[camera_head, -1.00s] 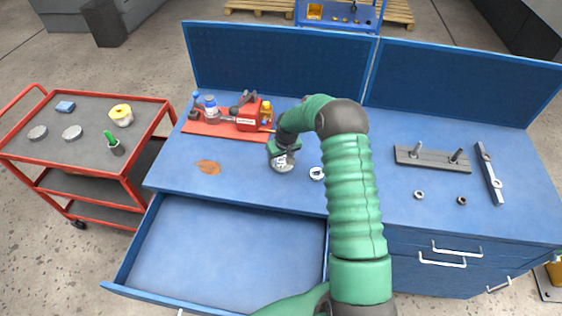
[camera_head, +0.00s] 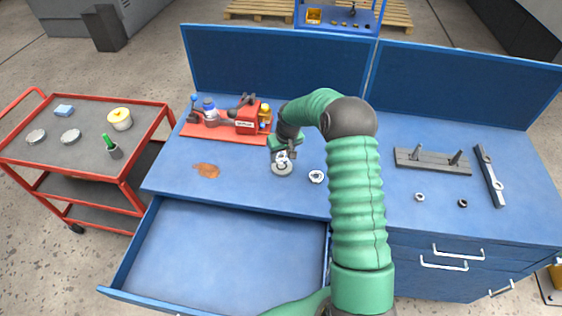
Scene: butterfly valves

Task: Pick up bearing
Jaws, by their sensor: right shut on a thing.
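My right gripper (camera_head: 284,157) reaches over the blue workbench (camera_head: 240,189) from above. It is shut on a small grey round metal piece (camera_head: 282,169), which looks like the bearing. The piece is at or just above the bench top; I cannot tell if it touches it. The fingers and wrist hide part of it. A separate small silver ring (camera_head: 316,176) with a dark centre lies just to the right on the bench, apart from the gripper. My left gripper is not in view.
A red vise (camera_head: 248,120) and bottles stand on a red mat (camera_head: 215,131) behind. An open drawer (camera_head: 225,255) juts out in front. A grey block with pins (camera_head: 433,161) and a metal bar (camera_head: 489,176) lie right. A red cart (camera_head: 80,170) stands left.

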